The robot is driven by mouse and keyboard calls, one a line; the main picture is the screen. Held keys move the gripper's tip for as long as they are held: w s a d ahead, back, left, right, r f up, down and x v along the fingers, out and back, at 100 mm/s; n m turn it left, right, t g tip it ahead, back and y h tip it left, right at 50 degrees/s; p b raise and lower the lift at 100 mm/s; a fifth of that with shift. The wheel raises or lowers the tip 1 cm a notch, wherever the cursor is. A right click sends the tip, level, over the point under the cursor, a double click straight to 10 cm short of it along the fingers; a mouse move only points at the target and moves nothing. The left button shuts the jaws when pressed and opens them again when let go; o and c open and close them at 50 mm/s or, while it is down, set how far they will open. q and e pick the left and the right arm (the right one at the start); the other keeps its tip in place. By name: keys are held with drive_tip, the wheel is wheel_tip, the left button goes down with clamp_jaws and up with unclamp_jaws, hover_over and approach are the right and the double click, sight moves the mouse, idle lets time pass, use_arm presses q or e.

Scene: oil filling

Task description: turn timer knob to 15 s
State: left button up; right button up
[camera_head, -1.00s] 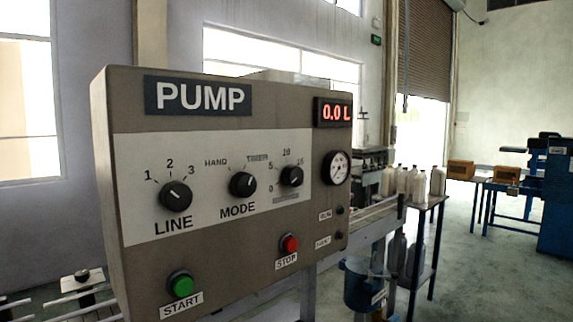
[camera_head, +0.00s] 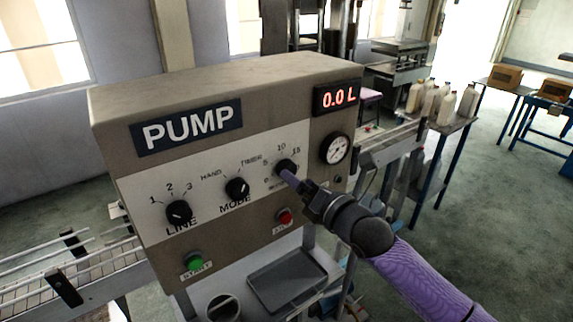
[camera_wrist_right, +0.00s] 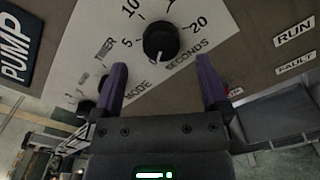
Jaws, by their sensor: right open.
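The timer knob (camera_head: 285,167) is a black round knob on the grey pump panel (camera_head: 250,85), right of the MODE knob (camera_head: 237,188). In the right wrist view the timer knob (camera_wrist_right: 161,42) sits within a scale marked 5, 10 and 20 over SECONDS. Its light mark seems to point to the low end, near 0. My right gripper (camera_head: 294,179) is just in front of the knob. In the right wrist view its purple fingers (camera_wrist_right: 162,72) are open, one on each side below the knob, with nothing between them. My left gripper is not in view.
The LINE knob (camera_head: 179,211), green START button (camera_head: 194,261), red STOP button (camera_head: 284,217) and gauge (camera_head: 336,148) share the panel. The display (camera_head: 336,97) reads 0.0 L. A grey tray (camera_head: 287,281) lies below. Several bottles (camera_head: 440,103) stand behind right.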

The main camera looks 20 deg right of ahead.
drive_tip(key=shift+x, duration=2.1)
drive_tip(key=c, duration=1.3)
